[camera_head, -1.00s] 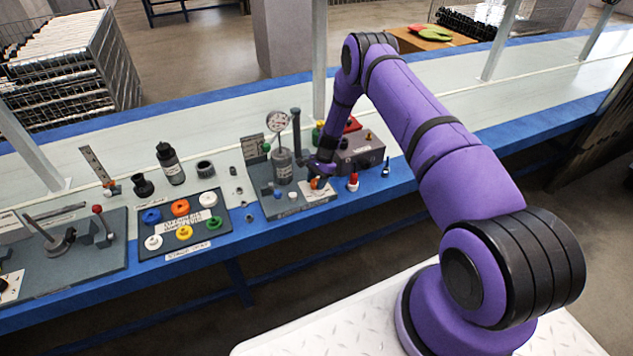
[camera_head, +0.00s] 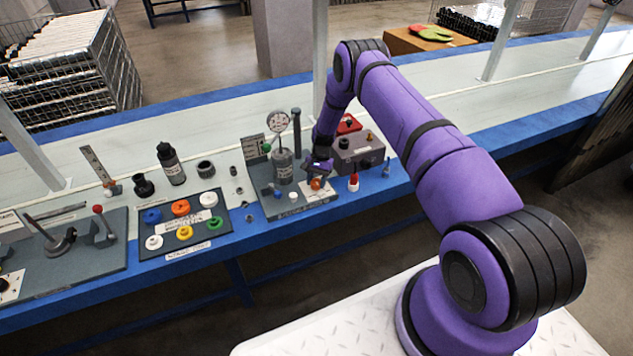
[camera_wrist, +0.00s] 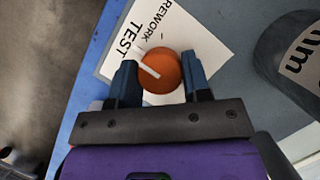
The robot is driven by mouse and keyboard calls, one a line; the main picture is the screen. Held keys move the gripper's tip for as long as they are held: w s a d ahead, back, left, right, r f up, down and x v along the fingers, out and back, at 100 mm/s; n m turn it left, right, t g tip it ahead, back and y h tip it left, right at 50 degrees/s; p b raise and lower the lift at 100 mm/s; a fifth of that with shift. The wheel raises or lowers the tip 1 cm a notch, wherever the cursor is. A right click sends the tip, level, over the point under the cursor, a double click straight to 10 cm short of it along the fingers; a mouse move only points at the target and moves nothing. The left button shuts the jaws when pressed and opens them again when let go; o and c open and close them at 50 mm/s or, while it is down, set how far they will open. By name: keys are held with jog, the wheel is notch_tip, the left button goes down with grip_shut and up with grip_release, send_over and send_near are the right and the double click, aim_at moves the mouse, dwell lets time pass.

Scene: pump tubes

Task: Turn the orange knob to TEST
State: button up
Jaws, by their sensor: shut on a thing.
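The round orange knob (camera_wrist: 162,72) sits on a white label card (camera_wrist: 190,30) in the wrist view. A white pointer line on it points to the upper left, toward the side of the card with the word TEST (camera_wrist: 129,40). The word REWORK is printed farther right. My gripper (camera_wrist: 161,80) is shut on the knob, one dark finger on each side. In the head view the knob (camera_head: 316,184) shows small at the front of the pump board, with my gripper (camera_head: 317,172) just above and behind it.
A grey cylinder with a gauge (camera_head: 283,165) stands left of my gripper. A grey box (camera_head: 358,154) and a red-topped bottle (camera_head: 353,182) stand to its right. A board of coloured rings (camera_head: 184,226) lies farther left. The blue table edge runs in front.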

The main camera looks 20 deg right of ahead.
jog(key=o, duration=0.9)
jog(key=shift+r, duration=0.1)
jog(key=v, duration=1)
jog(key=shift+w+d+r, duration=0.15)
jog(key=shift+r, duration=0.2)
